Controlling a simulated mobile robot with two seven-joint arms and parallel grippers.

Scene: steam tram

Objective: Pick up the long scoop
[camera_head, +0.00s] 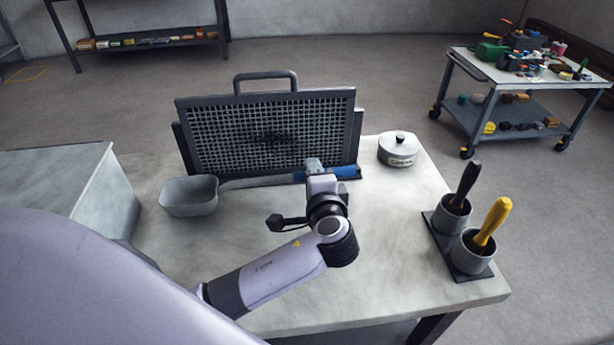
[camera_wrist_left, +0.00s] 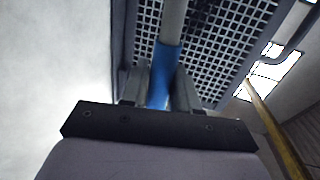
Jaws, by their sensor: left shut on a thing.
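The long scoop has a grey, box-like bowl (camera_head: 189,197) at the left, a thin grey shaft (camera_head: 258,182) and a blue handle (camera_head: 345,172) at the right. It lies across the table's back, in front of a framed mesh screen. My left gripper (camera_head: 314,172) is shut on the blue handle, reaching it from above. In the left wrist view the blue handle (camera_wrist_left: 163,75) sits between the two fingers, with the grey shaft running up from it. I cannot tell whether the scoop touches the table. My right gripper is not in view.
The mesh screen (camera_head: 265,130) stands upright right behind the scoop. A lidded round tin (camera_head: 398,155) stands to its right. Two cups with a black-handled (camera_head: 467,180) and a yellow-handled tool (camera_head: 493,220) stand at the right edge. The table's (camera_head: 395,235) middle is mostly clear.

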